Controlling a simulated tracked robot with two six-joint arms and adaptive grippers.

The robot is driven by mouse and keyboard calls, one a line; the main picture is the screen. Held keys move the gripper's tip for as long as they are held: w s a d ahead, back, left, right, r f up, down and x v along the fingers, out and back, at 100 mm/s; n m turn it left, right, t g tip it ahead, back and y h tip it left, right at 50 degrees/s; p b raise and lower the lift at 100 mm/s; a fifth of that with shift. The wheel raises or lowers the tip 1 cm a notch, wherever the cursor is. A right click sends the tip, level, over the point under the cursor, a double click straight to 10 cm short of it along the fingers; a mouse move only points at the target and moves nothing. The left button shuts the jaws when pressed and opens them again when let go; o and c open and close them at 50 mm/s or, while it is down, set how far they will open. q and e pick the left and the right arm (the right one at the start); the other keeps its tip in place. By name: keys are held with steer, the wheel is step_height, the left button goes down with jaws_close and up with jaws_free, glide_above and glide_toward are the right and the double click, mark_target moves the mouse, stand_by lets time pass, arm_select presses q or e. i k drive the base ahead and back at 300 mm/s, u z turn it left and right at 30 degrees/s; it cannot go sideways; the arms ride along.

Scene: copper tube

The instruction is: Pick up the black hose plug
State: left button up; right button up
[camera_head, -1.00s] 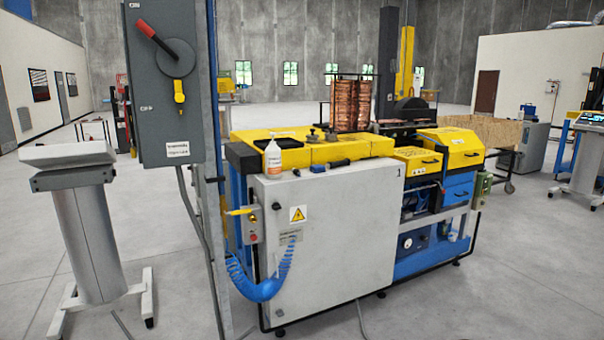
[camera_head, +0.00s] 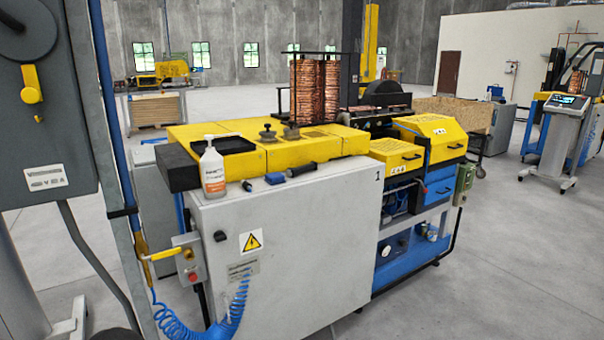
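Small objects lie on the front top edge of the yellow and grey machine (camera_head: 300,240). A short black cylinder (camera_head: 302,169) lies on its side there, and a smaller dark piece (camera_head: 246,185) lies to its left. Neither of my grippers shows in the head view.
Copper coils (camera_head: 315,88) stand behind. A grey switch box (camera_head: 45,110) and blue post (camera_head: 112,110) rise at left. The floor at lower right (camera_head: 500,270) is clear.

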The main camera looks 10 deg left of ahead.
mark_target(247, 185)
steer(key=u, duration=0.15)
steer(key=i, duration=1.45)
steer(key=u, duration=0.85)
steer(key=i, duration=0.45)
steer(key=u, duration=0.3)
steer(key=k, duration=0.9)
steer(key=u, duration=0.15)
steer(key=i, duration=0.9)
steer(key=z, duration=0.1)
